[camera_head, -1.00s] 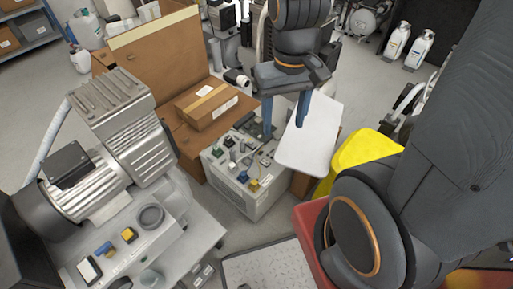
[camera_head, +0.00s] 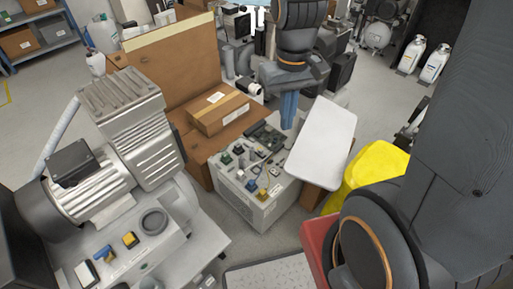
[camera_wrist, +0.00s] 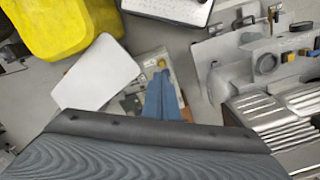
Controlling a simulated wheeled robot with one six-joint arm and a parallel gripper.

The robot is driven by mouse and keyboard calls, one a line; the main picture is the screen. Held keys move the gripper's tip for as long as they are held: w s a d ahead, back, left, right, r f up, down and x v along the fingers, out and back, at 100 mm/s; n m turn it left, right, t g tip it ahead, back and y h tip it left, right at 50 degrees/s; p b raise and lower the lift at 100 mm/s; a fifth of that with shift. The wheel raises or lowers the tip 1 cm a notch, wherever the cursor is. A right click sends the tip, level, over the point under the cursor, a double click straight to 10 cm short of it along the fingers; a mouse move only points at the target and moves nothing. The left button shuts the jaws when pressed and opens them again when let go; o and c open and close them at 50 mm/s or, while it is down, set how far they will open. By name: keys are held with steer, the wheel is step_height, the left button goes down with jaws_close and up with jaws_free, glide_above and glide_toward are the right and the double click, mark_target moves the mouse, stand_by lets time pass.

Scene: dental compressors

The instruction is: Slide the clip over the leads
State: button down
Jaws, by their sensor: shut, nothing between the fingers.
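My gripper (camera_head: 288,122) has blue fingers pressed together with nothing between them. It points down over the back right part of a light grey cabinet (camera_head: 256,212) in the head view. In the wrist view my gripper (camera_wrist: 163,98) hides part of the cabinet top. Several small parts lie on that top, among them a dark green circuit board (camera_head: 266,134), a yellow-based part (camera_head: 262,194) and a blue part (camera_head: 251,185). I cannot tell which small thing is the clip or which are the leads.
A white panel (camera_head: 322,140) lies right of the cabinet, beside a yellow object (camera_head: 370,170). A cardboard box (camera_head: 218,108) sits behind left. A silver compressor (camera_head: 110,165) stands left on a bench with a grey ring (camera_head: 154,221) and small parts.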

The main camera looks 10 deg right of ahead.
steer(key=w+a+f+n+g+b, duration=0.1)
steer(key=w+f+n+b, duration=0.2)
steer(key=w+f+b, duration=1)
steer(key=w+a+f+n+g+h+b, duration=0.1)
steer(key=w+a+f+n+b, duration=0.1)
steer(key=w+f+b, duration=1)
steer(key=w+f, duration=1.1)
steer(key=w, duration=0.3)
steer(key=shift+f+n+b, duration=0.25)
steer(key=shift+n+b, duration=0.15)
steer(key=shift+w, duration=0.1)
steer(key=b, duration=0.3)
glide_toward(257, 150)
steer(key=f, duration=0.2)
steer(key=w+a+f, duration=0.1)
steer(key=w+f, duration=0.1)
steer(key=f, duration=0.1)
steer(key=shift+w+a+f, duration=0.15)
steer(key=shift+a+f, duration=0.15)
steer(key=shift+f, duration=0.05)
steer(key=shift+s+d+r, duration=0.1)
steer(key=shift+s+d, duration=0.5)
steer(key=shift+s, duration=0.35)
steer(key=shift+s+d+b, duration=0.3)
steer(key=shift+s+d, duration=0.15)
steer(key=shift+s, duration=0.35)
